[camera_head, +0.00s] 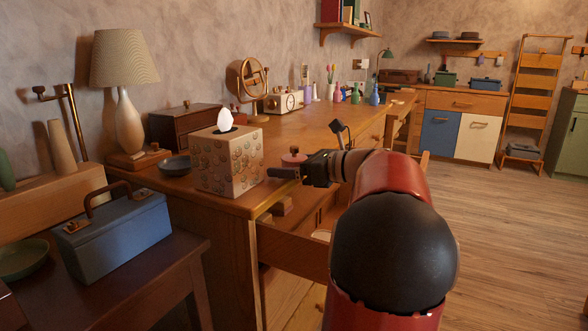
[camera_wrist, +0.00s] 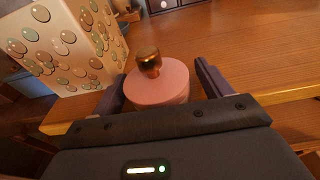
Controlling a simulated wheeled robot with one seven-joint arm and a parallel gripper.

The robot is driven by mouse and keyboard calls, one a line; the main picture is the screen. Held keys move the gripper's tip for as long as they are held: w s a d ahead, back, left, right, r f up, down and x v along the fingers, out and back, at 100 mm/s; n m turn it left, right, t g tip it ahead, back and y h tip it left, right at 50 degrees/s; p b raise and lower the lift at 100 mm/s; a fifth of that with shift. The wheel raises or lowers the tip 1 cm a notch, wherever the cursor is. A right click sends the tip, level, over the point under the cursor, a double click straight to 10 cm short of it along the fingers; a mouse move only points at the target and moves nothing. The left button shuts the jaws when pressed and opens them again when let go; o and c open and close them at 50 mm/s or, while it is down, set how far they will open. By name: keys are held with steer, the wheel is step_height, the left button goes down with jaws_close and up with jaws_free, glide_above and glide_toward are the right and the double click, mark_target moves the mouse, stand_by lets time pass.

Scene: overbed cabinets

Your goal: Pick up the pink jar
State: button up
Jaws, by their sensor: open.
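The pink jar (camera_wrist: 165,85) has a round lid and a copper-coloured knob, and it stands upright on the wooden desk (camera_head: 330,117) near the front edge. In the wrist view it lies between the two dark fingers of my gripper (camera_wrist: 161,84), which are spread apart on either side of it. I cannot tell whether either finger touches it. In the head view only the top of the jar (camera_head: 293,158) shows behind my gripper (camera_head: 285,174); its body is hidden.
A tissue box (camera_head: 229,160) with a bubble pattern stands close left of the jar. An open drawer (camera_head: 290,250) juts out below the desk edge. A lamp (camera_head: 128,120), a round mirror (camera_head: 250,82) and small vases (camera_head: 355,95) stand farther off. Desk right of the jar is clear.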

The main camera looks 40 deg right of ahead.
steer(key=shift+w+a, duration=0.1)
steer(key=shift+w, duration=0.2)
steer(key=shift+c, duration=0.5)
steer(key=c, duration=1.1)
steer(key=shift+r, duration=0.1)
